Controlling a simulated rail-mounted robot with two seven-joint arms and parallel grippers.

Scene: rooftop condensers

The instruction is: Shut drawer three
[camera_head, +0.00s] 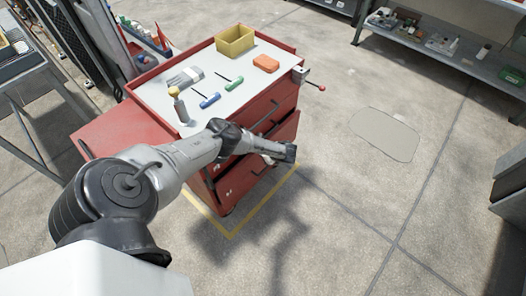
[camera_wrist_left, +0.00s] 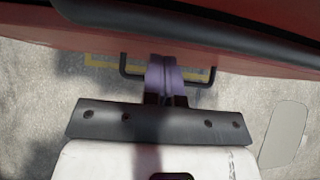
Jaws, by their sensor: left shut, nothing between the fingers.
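The red tool cabinet (camera_head: 205,185) stands inside a yellow floor outline, its drawer fronts facing right. A middle drawer (camera_head: 289,128) seems to jut out from the front; my arm covers part of it, so I cannot tell its number or how far it is out. My left gripper (camera_head: 285,153) is at the drawer front, shut and empty. In the left wrist view its purple-grey fingers (camera_wrist_left: 165,75) overlap a dark bar handle (camera_wrist_left: 127,67) below a red edge (camera_wrist_left: 215,48). I cannot tell whether they touch it. My right gripper is out of view.
On the cabinet top are a yellow bin (camera_head: 235,41), an orange block (camera_head: 266,63), screwdrivers (camera_head: 209,100) and other tools. A vise with a red-tipped handle (camera_head: 301,75) projects at the right corner. A shelf unit (camera_head: 440,50) stands at the back right. The floor right of the cabinet is clear.

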